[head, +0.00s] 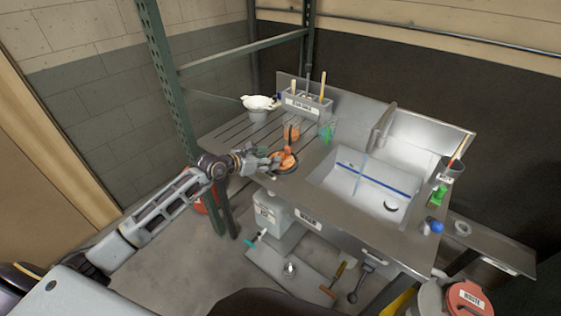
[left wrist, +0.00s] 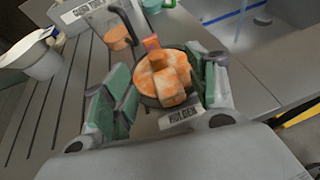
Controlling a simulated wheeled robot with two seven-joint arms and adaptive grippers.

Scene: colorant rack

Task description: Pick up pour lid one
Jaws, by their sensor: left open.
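The pour lid, an orange and white round piece with a raised block grip (left wrist: 165,80), sits in a dark round holder labelled HOLDER (left wrist: 180,116) at the counter's front edge. It also shows in the head view as an orange lid (head: 288,161). My left gripper (left wrist: 160,75) is open, with one finger on each side of the lid. I cannot tell whether either finger touches it. In the head view the left gripper (head: 268,163) is just left of the lid. My right gripper is not in view.
A clear container with orange contents (head: 292,130) stands right behind the lid, with a green one (head: 328,130) beside it. A white bowl-like vessel (head: 260,103) and a grey tool rack (head: 306,104) stand behind. The sink (head: 370,192) lies to the right.

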